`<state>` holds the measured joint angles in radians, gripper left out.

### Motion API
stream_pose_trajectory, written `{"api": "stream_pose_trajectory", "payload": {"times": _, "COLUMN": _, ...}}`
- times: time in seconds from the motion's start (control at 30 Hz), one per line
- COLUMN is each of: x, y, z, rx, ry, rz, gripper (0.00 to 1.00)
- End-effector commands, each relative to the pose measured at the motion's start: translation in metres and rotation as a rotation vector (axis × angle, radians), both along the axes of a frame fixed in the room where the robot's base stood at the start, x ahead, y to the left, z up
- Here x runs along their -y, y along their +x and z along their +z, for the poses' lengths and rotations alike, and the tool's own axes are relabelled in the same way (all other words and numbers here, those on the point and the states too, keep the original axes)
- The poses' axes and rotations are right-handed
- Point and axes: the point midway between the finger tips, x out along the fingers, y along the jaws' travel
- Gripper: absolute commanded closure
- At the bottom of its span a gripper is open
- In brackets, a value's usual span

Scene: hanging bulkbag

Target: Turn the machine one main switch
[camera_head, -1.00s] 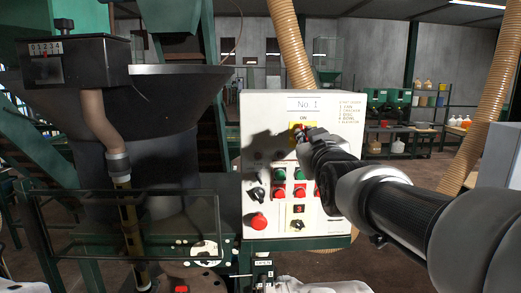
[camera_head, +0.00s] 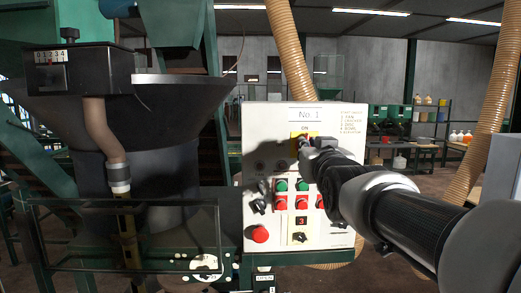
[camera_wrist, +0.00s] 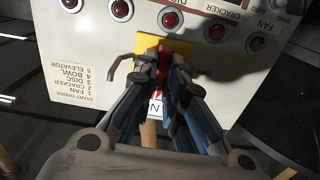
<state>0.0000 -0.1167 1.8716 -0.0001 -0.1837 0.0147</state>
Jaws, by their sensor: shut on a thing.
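The main switch is a red handle (camera_wrist: 163,62) on a yellow plate (camera_wrist: 180,48), on the white control panel (camera_head: 262,222) marked No 1. In the head view the yellow plate (camera_head: 297,136) shows under the word ON, partly hidden by my gripper (camera_head: 303,143). In the wrist view my gripper (camera_wrist: 162,78) is shut on the red handle, one finger on each side of it. The handle's exact angle is hard to tell.
Below the switch are green and red push buttons (camera_head: 281,194), black knobs (camera_head: 258,203) and a red round button (camera_head: 260,234). A black hopper (camera_head: 185,95) stands at the left. A tan hose (camera_head: 480,150) hangs at the right, near my arm. Shelves stand behind.

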Motion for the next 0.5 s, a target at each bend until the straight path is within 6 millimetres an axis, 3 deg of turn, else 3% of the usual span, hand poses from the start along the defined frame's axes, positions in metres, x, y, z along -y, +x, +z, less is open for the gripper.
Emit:
{"api": "stream_pose_trajectory", "payload": {"times": 0.07, "x": 0.0000, "y": 0.0000, "z": 0.0007, "rx": 0.001, "ry": 0.003, "rz": 0.000, "gripper": 1.00}}
{"api": "stream_pose_trajectory", "payload": {"times": 0.1, "x": 0.0000, "y": 0.0000, "z": 0.0007, "rx": 0.001, "ry": 0.003, "rz": 0.000, "gripper": 0.87}}
{"api": "stream_pose_trajectory", "payload": {"times": 0.3, "x": 0.0000, "y": 0.0000, "z": 0.0004, "rx": 0.001, "ry": 0.002, "rz": 0.000, "gripper": 0.74}}
{"api": "stream_pose_trajectory", "payload": {"times": 0.5, "x": 0.0000, "y": 0.0000, "z": 0.0002, "rx": 0.001, "ry": 0.001, "rz": 0.000, "gripper": 0.69}}
